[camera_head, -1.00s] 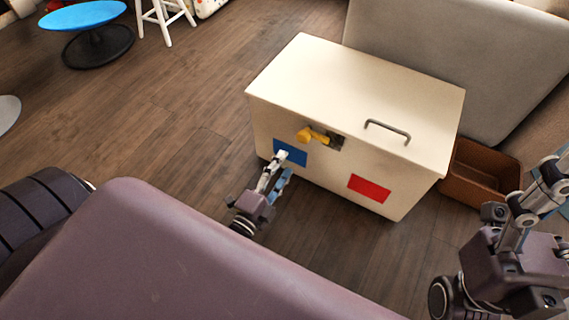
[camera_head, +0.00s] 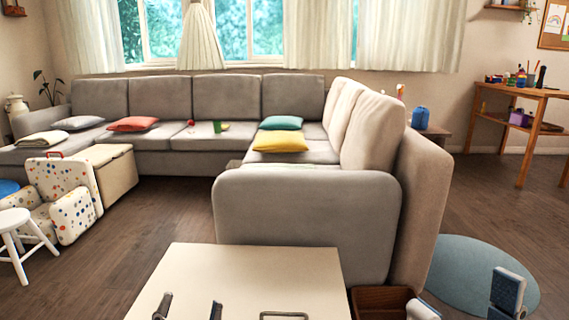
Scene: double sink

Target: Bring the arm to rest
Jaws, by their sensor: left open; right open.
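My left gripper (camera_head: 189,308) shows only as two dark fingertips at the bottom edge, spread apart and empty. They appear in front of the pale top of the white box (camera_head: 245,275); I cannot tell whether they touch it. My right gripper (camera_head: 465,304) shows at the bottom right as two blue-grey fingertips, apart with nothing between them. It is right of the brown bin (camera_head: 382,303) and in front of the round blue-grey rug (camera_head: 480,278). The rest of both arms is below the picture.
The box's dark handle (camera_head: 285,315) is at the bottom edge. A grey corner sofa (camera_head: 308,220) stands behind the box. Floor left of the box is clear.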

